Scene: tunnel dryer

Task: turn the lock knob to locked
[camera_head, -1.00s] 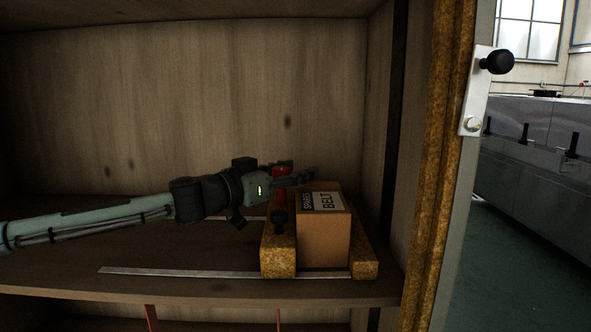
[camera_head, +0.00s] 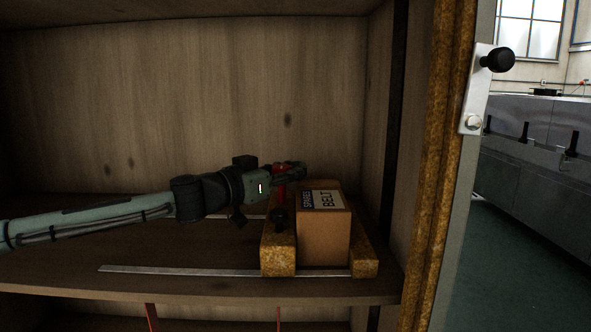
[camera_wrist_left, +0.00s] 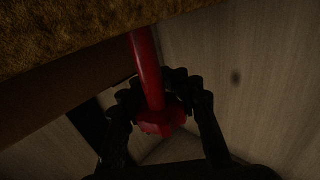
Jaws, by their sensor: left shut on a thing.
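My left gripper (camera_head: 293,171) reaches in from the left over the shelf, at the back end of a wooden guide block. It is shut on a red knob (camera_head: 281,174) with a red shaft. In the left wrist view, its dark fingers curl around the red shaft (camera_wrist_left: 147,65), just by the lobed red knob (camera_wrist_left: 161,122). The fingers hide part of the knob. I see no mark that tells locked from unlocked. My right gripper is not in view.
A cardboard box (camera_head: 323,240) labelled "SPARES BELT" sits between two speckled guide blocks (camera_head: 278,257). A metal strip (camera_head: 180,271) runs along the shelf front. The shelf's left side is clear. A door frame (camera_head: 438,190) stands right.

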